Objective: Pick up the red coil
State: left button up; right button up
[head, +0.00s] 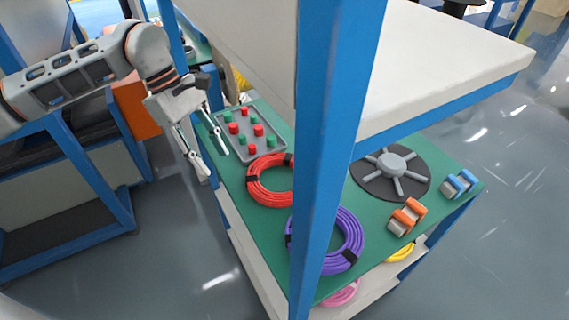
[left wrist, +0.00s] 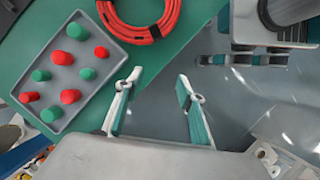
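The red coil (head: 267,181) lies flat on the green table top (head: 236,187), partly hidden behind a blue post in the head view. Black ties wrap it. In the left wrist view the red coil (left wrist: 126,32) shows only in part, at the top edge. My left gripper (head: 218,168) is open and empty, off the table's left edge and to the left of the coil. In the left wrist view the left gripper (left wrist: 158,85) has its fingers apart over the floor, not touching the coil. My right gripper is not in view.
A grey tray (head: 279,128) with red and green pegs sits behind the coil. A purple coil (head: 349,241) lies in front, a dark spoked disc (head: 362,179) to the right. A blue post (head: 332,150) and a white upper shelf (head: 440,60) stand close by.

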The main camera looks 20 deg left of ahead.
pick_arm(q)
send_over(265, 194)
jog(key=a, duration=0.2)
jog(key=shift+w+a+y, duration=0.15)
jog(key=shift+w+y, duration=0.1)
jog(key=shift+y, duration=0.05)
jog(key=b+x, duration=0.1)
jog(key=x, duration=0.4)
grip_shut()
